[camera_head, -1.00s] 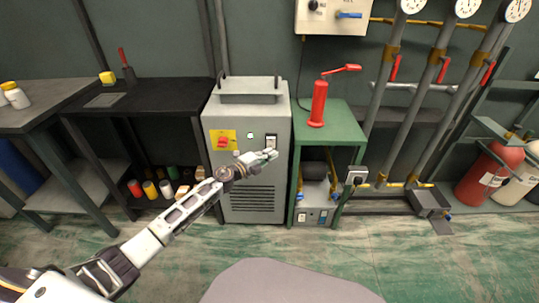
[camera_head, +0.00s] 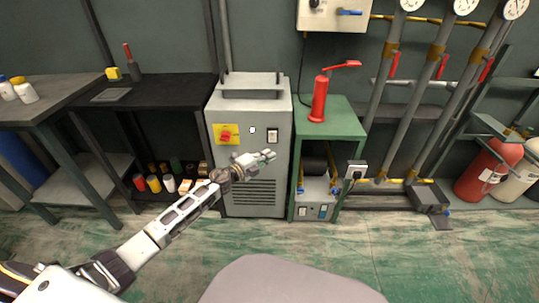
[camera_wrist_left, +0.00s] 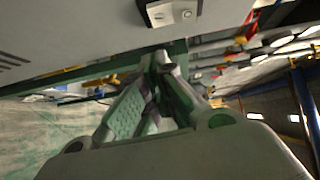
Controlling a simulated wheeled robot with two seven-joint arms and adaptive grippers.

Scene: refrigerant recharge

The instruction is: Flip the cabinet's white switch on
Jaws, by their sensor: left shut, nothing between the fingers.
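The grey cabinet (camera_head: 247,165) stands against the back wall. Its white switch (camera_head: 272,135), in a dark frame, is at the upper right of the front face. It also shows at the top edge of the left wrist view (camera_wrist_left: 168,12), partly cut off. My left gripper (camera_head: 272,155) is shut and empty, in front of the cabinet and just below the switch in the head view. In the left wrist view the fingers (camera_wrist_left: 158,62) are together, with a gap in the picture between their tips and the switch. My right gripper is not in view.
A red knob on a yellow plate (camera_head: 226,134) is left of the switch. A green stand (camera_head: 335,125) with a red pump (camera_head: 319,100) stands right of the cabinet. A black bench (camera_head: 150,92) is on the left. The floor in front is clear.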

